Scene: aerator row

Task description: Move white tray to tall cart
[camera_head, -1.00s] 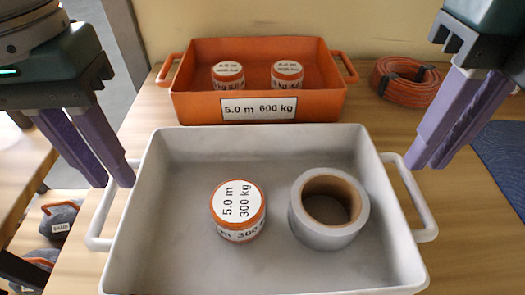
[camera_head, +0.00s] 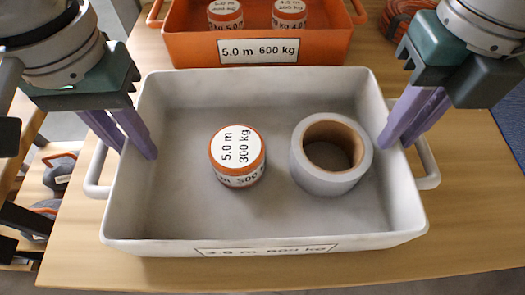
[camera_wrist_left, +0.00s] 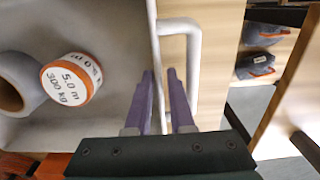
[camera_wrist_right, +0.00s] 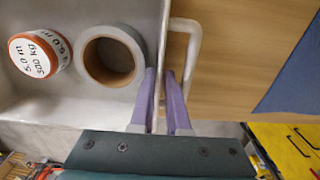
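The white tray (camera_head: 180,235) stands on the wooden table and holds an orange-and-white canister marked 300 kg (camera_head: 237,157) and a grey tape roll (camera_head: 352,183). It has a bar handle at each short side. My left gripper (camera_head: 137,150) is at the tray's left wall. In the left wrist view its fingers (camera_wrist_left: 161,75) straddle that wall, open, with one inside the tray. My right gripper (camera_head: 397,142) is at the right wall. In the right wrist view its fingers (camera_wrist_right: 160,75) straddle that wall, also open. The tall cart cannot be made out.
An orange tray (camera_head: 180,50) with two canisters stands just behind the white tray. A coiled orange hose (camera_head: 405,12) lies at the back right. A blue mat (camera_wrist_right: 292,80) lies to the right. Dark bags (camera_head: 58,177) sit on a lower shelf at the left.

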